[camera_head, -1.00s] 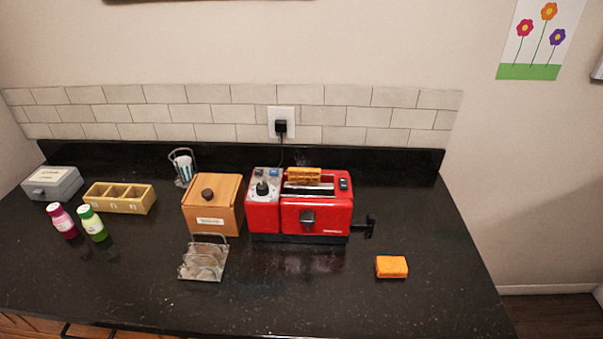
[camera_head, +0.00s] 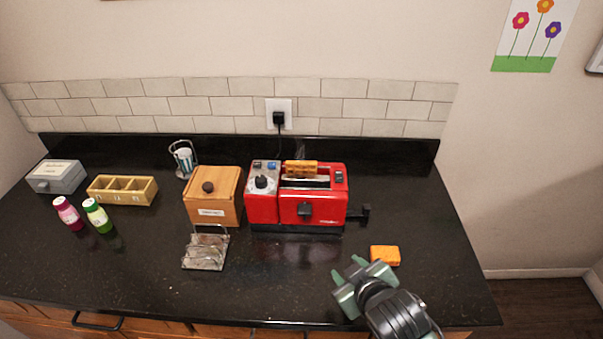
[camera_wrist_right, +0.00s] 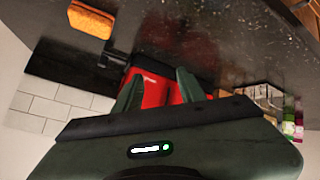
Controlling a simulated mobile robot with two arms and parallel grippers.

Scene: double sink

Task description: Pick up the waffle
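A golden-brown waffle (camera_head: 301,167) sticks up from the rear slot of the red toaster (camera_head: 313,212); its lower part is hidden in the slot. An orange block (camera_head: 385,255), like a sponge or a piece of waffle, lies flat on the counter at the right and also shows in the wrist view (camera_wrist_right: 91,19). My right gripper (camera_head: 360,268) is open and empty near the counter's front edge, just left and in front of the orange block, apart from it. In the wrist view its fingers (camera_wrist_right: 158,90) point toward the toaster (camera_wrist_right: 155,88). My left gripper is out of view.
A wire toast rack (camera_head: 205,250) and a wooden box (camera_head: 213,196) stand left of the toaster. Two bottles (camera_head: 97,215), a divided tray (camera_head: 122,190) and a grey box (camera_head: 57,177) are further left. A black lever (camera_head: 362,212) juts from the toaster's right. The front middle counter is clear.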

